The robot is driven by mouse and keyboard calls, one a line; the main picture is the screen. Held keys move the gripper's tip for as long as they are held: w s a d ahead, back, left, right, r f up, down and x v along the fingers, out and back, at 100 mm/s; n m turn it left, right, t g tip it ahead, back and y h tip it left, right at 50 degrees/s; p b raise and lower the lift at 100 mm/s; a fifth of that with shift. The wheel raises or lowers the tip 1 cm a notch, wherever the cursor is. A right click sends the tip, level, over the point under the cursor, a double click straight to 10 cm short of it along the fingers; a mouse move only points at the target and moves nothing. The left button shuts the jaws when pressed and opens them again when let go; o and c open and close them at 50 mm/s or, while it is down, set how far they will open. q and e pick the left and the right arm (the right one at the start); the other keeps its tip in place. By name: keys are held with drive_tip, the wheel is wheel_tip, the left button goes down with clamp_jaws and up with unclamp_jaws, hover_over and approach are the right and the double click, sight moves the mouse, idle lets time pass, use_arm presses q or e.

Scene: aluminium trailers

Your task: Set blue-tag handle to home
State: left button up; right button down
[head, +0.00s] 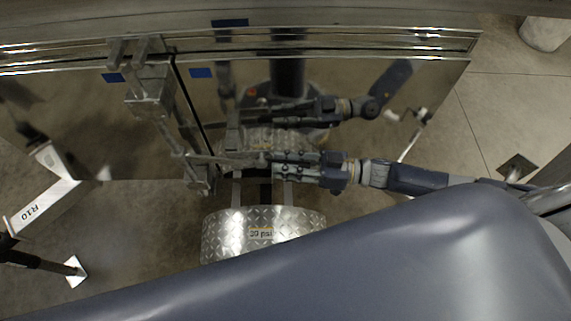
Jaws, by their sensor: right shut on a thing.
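A grey metal handle (212,158) juts sideways from the latch rod (146,98) on the polished trailer doors. Blue tags sit on the doors on either side of the rod, a left tag (112,77) and a right tag (201,73). My right gripper (268,157) reaches in from the right and is shut on the handle's outer end. The fingers cover that end, so the exact grip is hard to see. The handle stands out across the door seam.
The door panel (435,85) mirrors my arm and the step. A diamond-plate step (225,237) lies just below the gripper. Bare floor shows at right. My grey body fills the lower right.

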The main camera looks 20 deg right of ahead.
drive_tip(key=c, duration=1.4)
unclamp_jaws()
drive_tip(key=shift+f, duration=0.2)
drive_tip(key=shift+c, duration=0.2)
drive_tip(key=shift+s+f, duration=0.1)
drive_tip(key=v, duration=1.1)
drive_tip(key=shift+d+r, duration=0.35)
drive_tip(key=shift+d, duration=0.05)
